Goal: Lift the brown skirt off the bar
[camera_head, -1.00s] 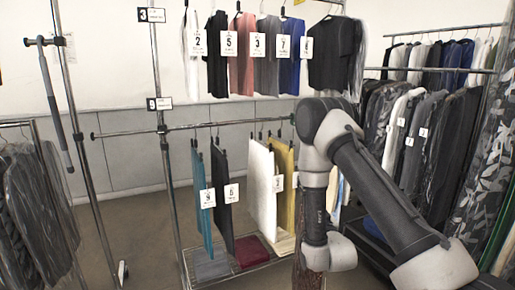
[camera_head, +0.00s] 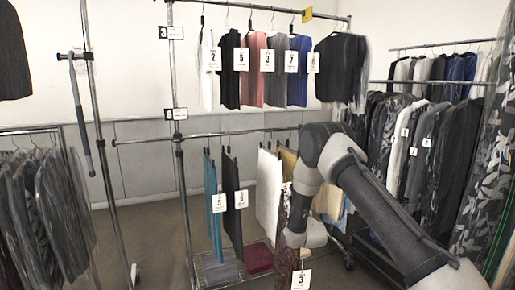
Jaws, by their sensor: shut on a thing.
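The brown skirt (camera_head: 284,262) is a dark, mottled reddish-brown piece hanging at my wrist, in front of the lower bar (camera_head: 225,133). A white tag marked 3 (camera_head: 301,279) hangs at its lower right. My gripper (camera_head: 292,238) is at the end of the grey arm, shut on the skirt; my wrist hides most of the jaws. Where the skirt's hanger is, and whether it touches the bar, is hidden behind my arm.
Teal (camera_head: 214,205), black (camera_head: 232,200), cream (camera_head: 267,195) and mustard (camera_head: 287,163) garments hang close by on the lower bar. Shirts (camera_head: 270,70) hang above. A full rack (camera_head: 440,150) stands right, dark garments (camera_head: 40,215) left. A low shelf (camera_head: 218,272) holds folded cloth.

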